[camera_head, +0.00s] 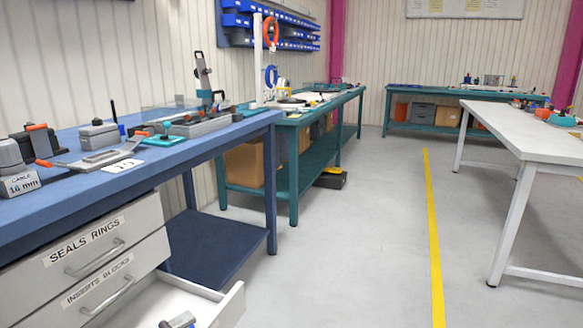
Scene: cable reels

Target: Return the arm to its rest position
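Neither of my arms and neither of my grippers shows in the head view. The blue workbench (245,124) stands on the left with tools and blocks on its top. Under it is a drawer unit with labelled drawers, "SEALS RINGS" (140,226) and "INSERTS BLOCKS" (145,262), which look shut. A lower drawer (228,300) is pulled open, and a small grey part (180,320) lies in it, cut off by the bottom edge of the picture.
The open drawer juts into the floor space at the lower left. A white table (530,135) stands on the right. Green benches (290,190) stand farther back. The grey floor (345,250) between them is clear, with a yellow line (433,230) along it.

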